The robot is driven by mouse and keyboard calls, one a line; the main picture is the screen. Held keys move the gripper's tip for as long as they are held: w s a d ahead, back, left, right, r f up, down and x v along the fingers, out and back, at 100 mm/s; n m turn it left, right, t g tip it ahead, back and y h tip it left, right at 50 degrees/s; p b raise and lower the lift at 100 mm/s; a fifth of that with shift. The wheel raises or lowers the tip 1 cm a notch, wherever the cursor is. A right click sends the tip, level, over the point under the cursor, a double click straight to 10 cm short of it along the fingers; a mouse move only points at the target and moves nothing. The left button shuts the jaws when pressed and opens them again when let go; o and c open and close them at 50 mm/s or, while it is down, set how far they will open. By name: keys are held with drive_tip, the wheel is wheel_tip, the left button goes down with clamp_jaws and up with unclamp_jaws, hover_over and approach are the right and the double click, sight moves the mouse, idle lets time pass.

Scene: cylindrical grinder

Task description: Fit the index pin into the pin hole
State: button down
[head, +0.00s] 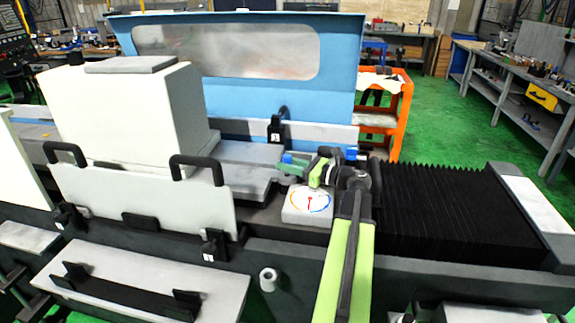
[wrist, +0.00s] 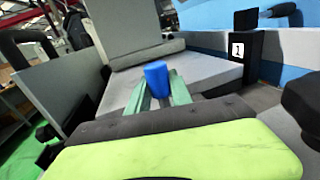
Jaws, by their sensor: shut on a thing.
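The index pin shows as a blue knob (wrist: 157,76) between the two green fingertips of my gripper (wrist: 160,92) in the wrist view. My gripper is shut on it. In the head view the blue knob (head: 287,158) is at the left end of my gripper (head: 291,166), above the right end of the grey table slab and just behind the dial block. The lower part of the pin is hidden by the fingers. I cannot make out the pin hole in either view.
A grey block with a round dial (head: 309,201) stands in front of my gripper. A black post labelled 1 (head: 275,131) stands behind, also in the wrist view (wrist: 244,50). Black bellows (head: 455,210) lie to the right; a white housing (head: 125,115) stands left.

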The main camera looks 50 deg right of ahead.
drive_tip(key=shift+s+a+f+b, duration=0.15)
drive_tip(key=shift+a+f+b, duration=0.05)
drive_tip(key=shift+f+b, duration=0.2)
